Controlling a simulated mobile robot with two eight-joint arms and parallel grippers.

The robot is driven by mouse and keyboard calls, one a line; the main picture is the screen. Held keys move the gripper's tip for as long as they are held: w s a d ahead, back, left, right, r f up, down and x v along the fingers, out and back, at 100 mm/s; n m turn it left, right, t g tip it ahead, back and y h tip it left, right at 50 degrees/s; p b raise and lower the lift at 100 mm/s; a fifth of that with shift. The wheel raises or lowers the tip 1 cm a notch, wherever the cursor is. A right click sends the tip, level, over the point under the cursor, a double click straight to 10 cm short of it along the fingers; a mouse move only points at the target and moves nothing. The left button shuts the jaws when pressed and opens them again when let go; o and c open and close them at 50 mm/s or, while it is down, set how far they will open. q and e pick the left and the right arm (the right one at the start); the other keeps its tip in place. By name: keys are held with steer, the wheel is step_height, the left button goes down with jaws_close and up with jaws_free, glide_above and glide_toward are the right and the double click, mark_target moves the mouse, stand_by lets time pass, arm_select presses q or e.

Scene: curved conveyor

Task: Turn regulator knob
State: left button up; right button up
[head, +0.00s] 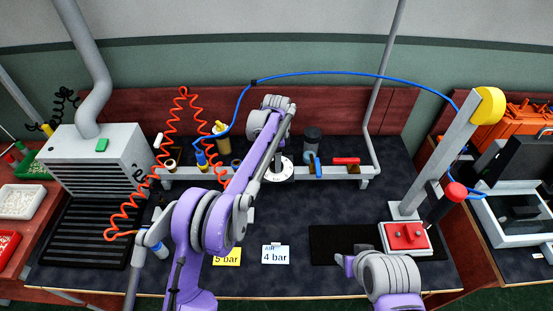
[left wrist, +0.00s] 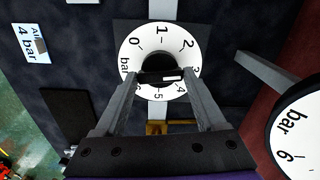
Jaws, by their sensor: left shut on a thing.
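The regulator knob (left wrist: 157,66) is black and sits at the centre of a white round dial (left wrist: 131,58) marked in bar, in the left wrist view. A black bar with a white mark crosses the knob's lower side. My left gripper (left wrist: 160,77) is shut on the knob, one finger at each side of it. In the head view the dial (head: 285,175) shows beside my left forearm, which hides part of it and the fingertips. A white card (head: 275,254) reading "AIR 4 bar" lies on the bench.
A second gauge (left wrist: 295,125) is close on the right in the left wrist view. A rail (head: 235,172) carries a blue-handled valve (head: 317,167) and a red lever (head: 346,161). A yellow "5 bar" card (head: 228,257) and a red-based press (head: 406,236) are on the bench.

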arm_select(q)
steer(key=shift+m, duration=0.6)
steer(key=shift+r, duration=0.1)
steer(key=o, duration=1.3)
step_height(320, 180, up, 11)
steer(key=shift+f+p, duration=0.1)
steer(key=shift+p, duration=0.35)
